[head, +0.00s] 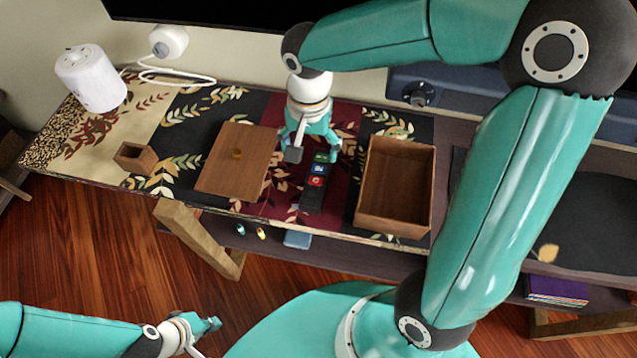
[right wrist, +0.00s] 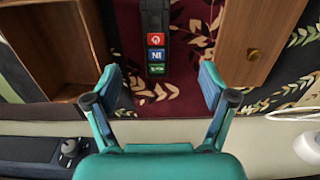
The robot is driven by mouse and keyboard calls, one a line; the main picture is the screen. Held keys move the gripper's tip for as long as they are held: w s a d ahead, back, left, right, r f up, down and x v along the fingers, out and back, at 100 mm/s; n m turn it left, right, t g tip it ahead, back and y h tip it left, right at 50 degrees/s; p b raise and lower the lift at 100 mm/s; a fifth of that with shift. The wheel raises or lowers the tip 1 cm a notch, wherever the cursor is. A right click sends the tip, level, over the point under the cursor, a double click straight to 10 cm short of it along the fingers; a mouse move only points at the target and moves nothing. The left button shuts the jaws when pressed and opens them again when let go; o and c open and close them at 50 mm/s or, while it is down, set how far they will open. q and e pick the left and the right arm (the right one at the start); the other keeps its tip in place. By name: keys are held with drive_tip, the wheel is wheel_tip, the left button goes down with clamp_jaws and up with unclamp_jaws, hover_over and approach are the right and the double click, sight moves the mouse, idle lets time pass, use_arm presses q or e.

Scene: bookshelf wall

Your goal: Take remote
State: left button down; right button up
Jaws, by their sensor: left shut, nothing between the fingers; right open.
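The remote (head: 313,188) is a black bar with red, blue and green buttons near one end. It lies on the dark red part of the table runner, between a wooden lid and an open wooden box. My right gripper (head: 313,151) is above the button end of the remote, open. In the right wrist view the remote (right wrist: 156,40) lies between and beyond the open fingers of my right gripper (right wrist: 158,88), which appear apart from it. Its far end is cut off by the frame there. My left gripper (head: 211,335) is shut and empty at the bottom left, away from the table.
The open box (head: 429,190) stands right of the remote and the flat lid (head: 225,178) with a knob lies left. A small wooden cup (head: 135,158), a white cylinder (head: 90,78) and a white camera (head: 168,41) are further left. A dark screen (head: 230,12) is behind.

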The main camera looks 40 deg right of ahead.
hover_over(314, 188)
wheel_tip(314, 188, down, 11)
drive_tip(key=shift+a+b, duration=0.1)
drive_tip(key=shift+b, duration=0.35)
drive_tip(key=shift+f, duration=2.65)
drive_tip(key=shift+c, duration=0.3)
drive_tip(key=c, duration=1.3)
